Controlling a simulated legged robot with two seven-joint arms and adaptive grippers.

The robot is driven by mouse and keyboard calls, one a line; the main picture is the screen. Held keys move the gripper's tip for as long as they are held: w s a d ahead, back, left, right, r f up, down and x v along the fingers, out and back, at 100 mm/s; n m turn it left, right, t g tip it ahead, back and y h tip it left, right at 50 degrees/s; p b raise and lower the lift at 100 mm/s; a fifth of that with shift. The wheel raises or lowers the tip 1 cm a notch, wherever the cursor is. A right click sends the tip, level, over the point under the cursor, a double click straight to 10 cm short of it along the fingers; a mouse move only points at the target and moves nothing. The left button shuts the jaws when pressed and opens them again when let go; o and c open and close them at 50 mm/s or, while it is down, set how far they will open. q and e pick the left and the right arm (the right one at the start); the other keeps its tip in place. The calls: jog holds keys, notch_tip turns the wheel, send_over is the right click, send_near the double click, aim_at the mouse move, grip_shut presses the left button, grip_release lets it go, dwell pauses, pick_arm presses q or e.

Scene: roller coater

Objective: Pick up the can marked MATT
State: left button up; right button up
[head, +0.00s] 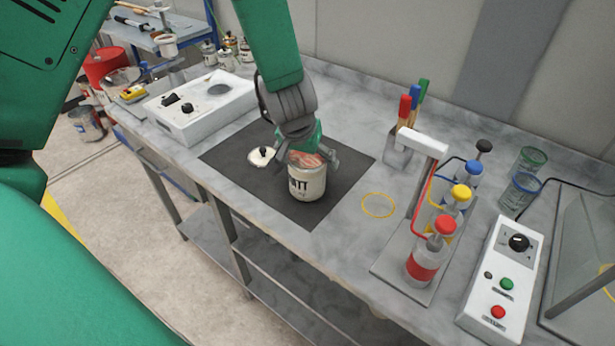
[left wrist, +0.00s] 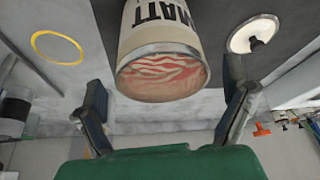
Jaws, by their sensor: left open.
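The cream can marked MATT (head: 308,184) stands upright on a dark mat (head: 232,160) on the grey table. Its top is open and shows pinkish, streaked contents. My left gripper (head: 309,158) is right at the can's top, coming from behind it in the head view. In the left wrist view, its open fingers (left wrist: 165,85) stand apart on either side of the can's open end, with gaps to the can (left wrist: 160,40). My right gripper is not in view.
A white lid with a black knob (head: 262,157) lies on the mat beside the can. A yellow ring (head: 378,205) marks the table. A stand of coloured-top bottles (head: 425,258) and a control box (head: 500,285) are to the right; a white box (head: 198,110) is left.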

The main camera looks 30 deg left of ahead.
aim_at(309, 165)
pick_arm(q)
jog(key=x, duration=0.4)
jog(key=shift+w+a+f, duration=0.1)
jog(key=shift+w+f, duration=0.1)
jog(key=shift+s, duration=0.1)
jog(key=c, duration=0.3)
jog(key=shift+r, duration=0.1)
jog(key=c, duration=1.2)
jog(key=shift+r, duration=0.1)
